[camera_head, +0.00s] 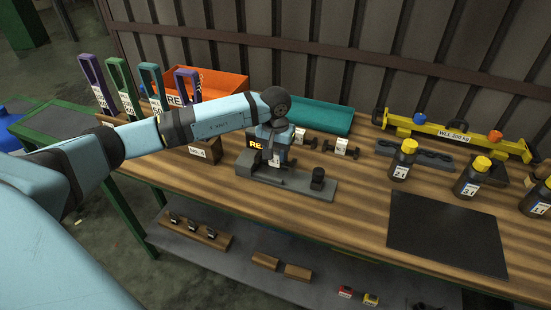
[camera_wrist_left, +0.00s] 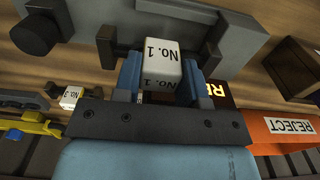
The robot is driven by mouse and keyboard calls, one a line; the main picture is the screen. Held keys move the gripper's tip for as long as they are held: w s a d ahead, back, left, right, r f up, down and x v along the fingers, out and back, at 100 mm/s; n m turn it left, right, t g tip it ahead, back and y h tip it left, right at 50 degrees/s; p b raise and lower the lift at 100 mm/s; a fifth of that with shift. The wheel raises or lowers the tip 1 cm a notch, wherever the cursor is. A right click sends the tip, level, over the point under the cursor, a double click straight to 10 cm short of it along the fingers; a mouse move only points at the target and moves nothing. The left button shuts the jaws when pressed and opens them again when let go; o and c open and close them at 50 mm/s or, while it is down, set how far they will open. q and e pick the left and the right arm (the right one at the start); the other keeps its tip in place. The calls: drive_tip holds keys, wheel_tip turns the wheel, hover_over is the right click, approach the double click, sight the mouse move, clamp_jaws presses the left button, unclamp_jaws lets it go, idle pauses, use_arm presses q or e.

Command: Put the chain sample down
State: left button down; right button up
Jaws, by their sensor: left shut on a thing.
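My left gripper (camera_head: 273,155) is low over a dark grey test fixture (camera_head: 318,194) on the wooden bench. In the left wrist view its two blue fingers are shut on the chain sample (camera_wrist_left: 161,58), whose white tag reads "No. 1". The sample is at the grey fixture (camera_wrist_left: 225,42), among its dark parts; I cannot tell whether it rests there. In the head view the hand mostly hides it. Two samples with white tags stand behind the fixture, one at the middle (camera_head: 300,136) and one to its right (camera_head: 342,146). My right gripper is not in view.
A lit display (camera_head: 256,144) is beside the fixture. An orange reject bin (camera_head: 222,83) and a teal tray (camera_head: 322,116) stand behind. Several yellow-capped bottles (camera_head: 403,160) and a yellow beam (camera_head: 455,135) are at right. The black mat (camera_head: 445,235) is bare.

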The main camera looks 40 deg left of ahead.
sight(275, 162)
use_arm(q)
wheel_tip(275, 162, down, 3)
drive_tip(key=shift+r, duration=0.15)
drive_tip(key=shift+f+b, duration=0.25)
drive_tip(key=shift+b, duration=0.1)
drive_tip(key=shift+f+b, duration=0.35)
drive_tip(key=shift+r, duration=0.1)
drive_tip(key=c, duration=0.7)
unclamp_jaws()
drive_tip(key=shift+s, duration=0.1)
